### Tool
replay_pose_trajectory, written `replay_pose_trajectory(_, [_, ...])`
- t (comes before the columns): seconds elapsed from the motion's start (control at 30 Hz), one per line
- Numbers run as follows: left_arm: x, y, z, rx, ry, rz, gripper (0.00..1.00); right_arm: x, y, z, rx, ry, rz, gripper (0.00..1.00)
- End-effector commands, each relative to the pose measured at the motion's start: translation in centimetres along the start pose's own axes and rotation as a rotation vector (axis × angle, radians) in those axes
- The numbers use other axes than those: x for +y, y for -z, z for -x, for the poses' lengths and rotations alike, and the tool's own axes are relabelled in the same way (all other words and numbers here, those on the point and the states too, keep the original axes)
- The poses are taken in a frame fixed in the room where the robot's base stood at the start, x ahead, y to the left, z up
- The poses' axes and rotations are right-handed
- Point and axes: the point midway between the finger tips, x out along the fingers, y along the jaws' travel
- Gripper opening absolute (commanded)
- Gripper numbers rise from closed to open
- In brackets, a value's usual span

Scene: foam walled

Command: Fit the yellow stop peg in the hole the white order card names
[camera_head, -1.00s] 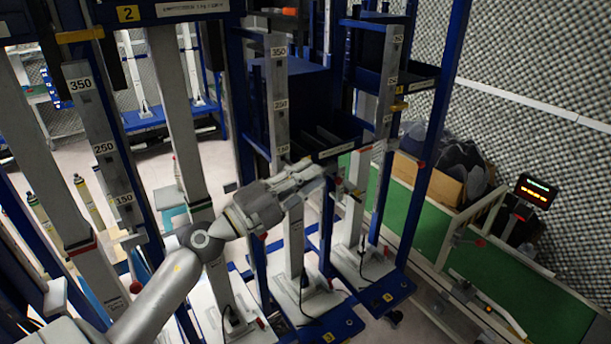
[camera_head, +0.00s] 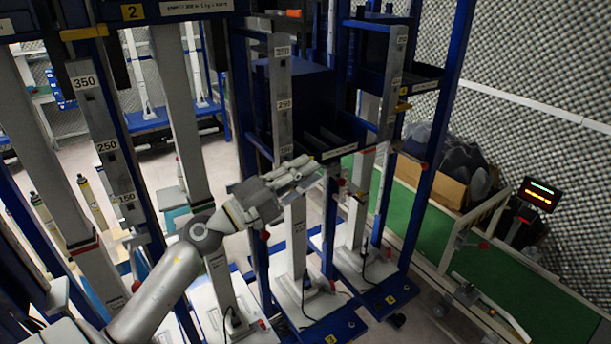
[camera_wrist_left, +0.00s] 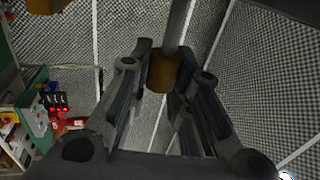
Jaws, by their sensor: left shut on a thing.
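My left gripper (camera_head: 316,168) is at the middle of the head view, in front of the columns, close to the lower part of the middle grey column (camera_head: 283,125) with number plates. In the left wrist view its fingers (camera_wrist_left: 160,75) are shut on a yellow-brown knob (camera_wrist_left: 165,72), which looks like the yellow stop peg; a grey shaft runs up behind it. In the head view the held peg is too small to make out. A white card strip (camera_head: 195,7) on the top crossbar is too small to read. My right gripper is not in view.
A left column (camera_head: 98,120) carries plates 350, 250 and 150. Other yellow pieces sit on the left column (camera_head: 84,33) and right column (camera_head: 399,107). Blue shelves, posts and the bases stand close around the arm. A cardboard box (camera_head: 437,180) and a lit display (camera_head: 537,193) are at right.

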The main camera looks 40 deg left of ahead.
Motion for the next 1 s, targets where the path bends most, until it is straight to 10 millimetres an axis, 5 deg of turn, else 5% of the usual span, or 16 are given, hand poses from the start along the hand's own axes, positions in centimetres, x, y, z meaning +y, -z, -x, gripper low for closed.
replay_pose_trajectory(0.53, [0.0, -1.4, 0.0, 0.0, 0.0, 0.0, 0.0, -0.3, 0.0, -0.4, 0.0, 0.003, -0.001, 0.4])
replay_pose_trajectory(0.57, [0.0, -1.4, 0.0, 0.0, 0.0, 0.0, 0.2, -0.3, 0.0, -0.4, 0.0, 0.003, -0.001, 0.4])
replay_pose_trajectory(0.73, [0.0, -1.4, 0.0, 0.0, 0.0, 0.0, 0.42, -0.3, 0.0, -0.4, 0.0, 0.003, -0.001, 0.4])
replay_pose_trajectory(1.0, [0.0, -1.4, 0.0, 0.0, 0.0, 0.0, 0.44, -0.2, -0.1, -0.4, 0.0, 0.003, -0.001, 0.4])
